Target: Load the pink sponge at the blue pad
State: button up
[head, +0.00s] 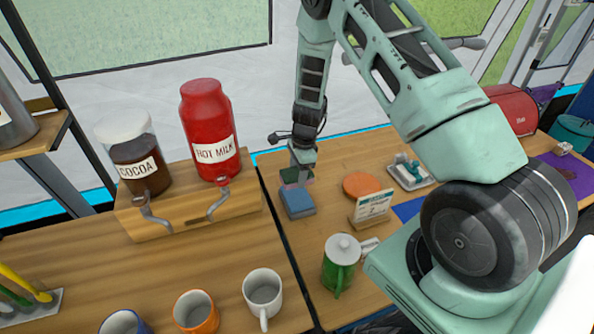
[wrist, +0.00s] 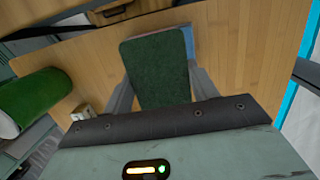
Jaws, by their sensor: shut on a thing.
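My gripper (head: 299,168) points down at the middle of the counter, beside the drink dispensers. In the wrist view, my gripper (wrist: 162,88) is shut on a sponge with a dark green scouring face (wrist: 157,70), its fingers on either side. The green face also shows in the head view (head: 289,175), just above a blue block (head: 298,202). The held sponge's body is mostly hidden, so its pink colour is hard to confirm. A strip of blue (wrist: 188,38) shows past its edge in the wrist view. A blue pad (head: 407,209) lies farther right, partly covered by my arm.
A wooden stand with cocoa (head: 137,165) and red hot milk (head: 207,135) dispensers is left. An orange disc (head: 361,185), a small sign (head: 372,206), a tray (head: 411,176) and a green lidded pot (head: 340,268) are right. Mugs (head: 263,294) line the front.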

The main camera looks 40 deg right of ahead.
aim_at(296, 195)
jog(key=shift+f+b, duration=2.35)
jog(key=shift+f, duration=0.65)
jog(key=shift+f+b, duration=0.5)
jog(key=shift+f, duration=0.25)
jog(key=shift+r, duration=0.1)
jog(key=shift+r+p, duration=2.85)
jog(key=shift+r, duration=0.65)
jog(key=shift+f, duration=0.1)
jog(key=shift+s+a+n, duration=0.3)
jog(key=shift+a+n, duration=0.15)
jog(key=shift+n, duration=0.25)
jog(key=s+a+r+n+g+h, duration=0.1)
jog(key=s+a+n, duration=0.6)
jog(key=n, duration=1.2)
jog(key=shift+s+a+r+n+g+h, duration=0.15)
jog(key=shift+s+r+n+g+h, duration=0.35)
jog(key=shift+s+r, duration=0.4)
